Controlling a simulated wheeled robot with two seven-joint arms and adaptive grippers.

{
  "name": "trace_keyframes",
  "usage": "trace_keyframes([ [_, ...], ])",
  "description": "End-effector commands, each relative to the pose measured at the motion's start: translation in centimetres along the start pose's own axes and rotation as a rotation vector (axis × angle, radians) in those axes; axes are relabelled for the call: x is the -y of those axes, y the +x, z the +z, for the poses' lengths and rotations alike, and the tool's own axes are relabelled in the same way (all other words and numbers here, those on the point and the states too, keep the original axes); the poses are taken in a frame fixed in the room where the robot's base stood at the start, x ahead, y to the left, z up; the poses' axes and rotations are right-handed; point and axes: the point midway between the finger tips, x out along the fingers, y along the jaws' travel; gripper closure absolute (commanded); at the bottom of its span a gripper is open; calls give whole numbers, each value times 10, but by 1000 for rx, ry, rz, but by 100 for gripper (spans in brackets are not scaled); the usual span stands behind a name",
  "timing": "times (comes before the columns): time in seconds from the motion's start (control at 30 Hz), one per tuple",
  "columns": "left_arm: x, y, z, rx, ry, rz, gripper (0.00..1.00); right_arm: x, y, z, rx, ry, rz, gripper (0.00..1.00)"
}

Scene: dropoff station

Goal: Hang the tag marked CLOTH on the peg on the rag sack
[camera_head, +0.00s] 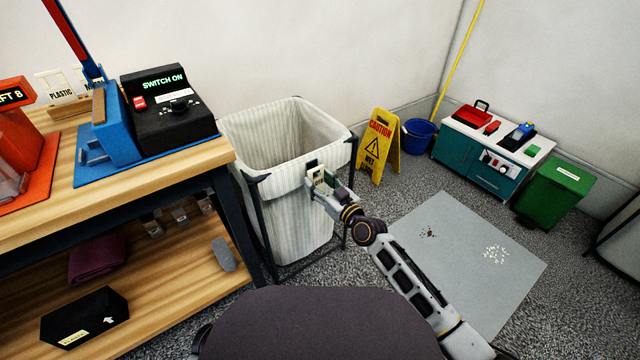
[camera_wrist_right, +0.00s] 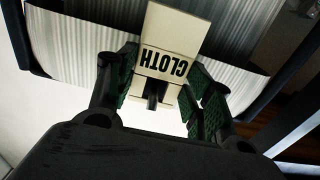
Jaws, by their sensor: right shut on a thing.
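The rag sack (camera_head: 285,215) is a striped, off-white fabric bin on a black frame, open at the top, in the middle of the head view. My right gripper (camera_head: 322,186) is at the sack's front rim, shut on a small cream tag (camera_head: 317,175). In the right wrist view the tag (camera_wrist_right: 160,62) reads CLOTH upside down, between the green-padded fingers of the gripper (camera_wrist_right: 160,88). The striped sack fabric (camera_wrist_right: 80,50) lies behind it. A small dark piece shows below the tag; I cannot tell whether it is the peg. Whether the tag touches the peg is hidden.
A wooden workbench (camera_head: 150,165) stands left of the sack, with a black switch box (camera_head: 168,110) and a PLASTIC tag (camera_head: 54,88) on top. A yellow caution sign (camera_head: 379,147) and blue bucket (camera_head: 419,133) stand behind right. A grey mat (camera_head: 460,255) lies on the floor.

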Motion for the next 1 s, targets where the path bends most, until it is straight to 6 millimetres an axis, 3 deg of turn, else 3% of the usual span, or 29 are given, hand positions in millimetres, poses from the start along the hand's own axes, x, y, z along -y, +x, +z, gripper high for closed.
trace_keyframes([
  [0.4, 0, 0, 2, 6, -1, 0, 68, 0, 0, 0, 0, 0, 0, 65],
  [0.43, 0, 0, 2, 6, -1, 0, 68, 0, 0, 0, 0, 0, 0, 45],
  [0.6, 0, 0, 2, 6, -1, 0, 68, 0, 0, 0, 0, 0, 0, 24],
  [1.0, -1, 1, 4, 9, 0, 2, 68, 0, -1, 0, 1, 0, 0, 24],
])
